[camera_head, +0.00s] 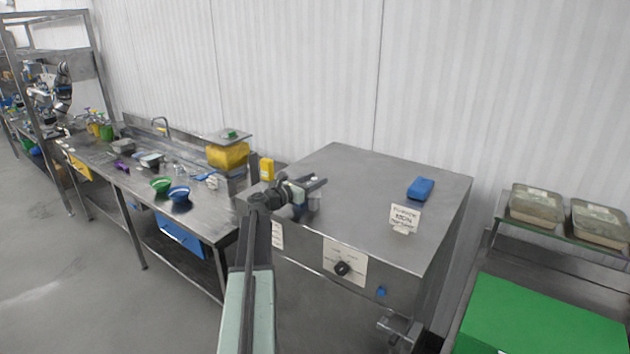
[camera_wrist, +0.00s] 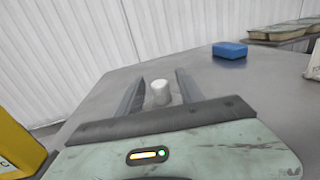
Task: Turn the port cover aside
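A steel cabinet (camera_head: 365,185) with a flat top stands in the middle of the head view. A short pale grey cylinder with a white top (camera_wrist: 160,90) stands upright on that top in the wrist view. It may be the port cover or its knob; I cannot tell which. My gripper (camera_head: 319,184) is over the left part of the cabinet top. In the wrist view my gripper (camera_wrist: 157,86) has its two dark fingers apart, one on each side of the cylinder, with gaps showing. In the head view my gripper and arm hide most of the cylinder.
A blue block (camera_head: 420,188) and a small sign (camera_head: 404,218) are on the cabinet top. A yellow container (camera_head: 266,169) stands just left of my gripper. A dial (camera_head: 342,268) is on the cabinet front. The middle of the top is clear.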

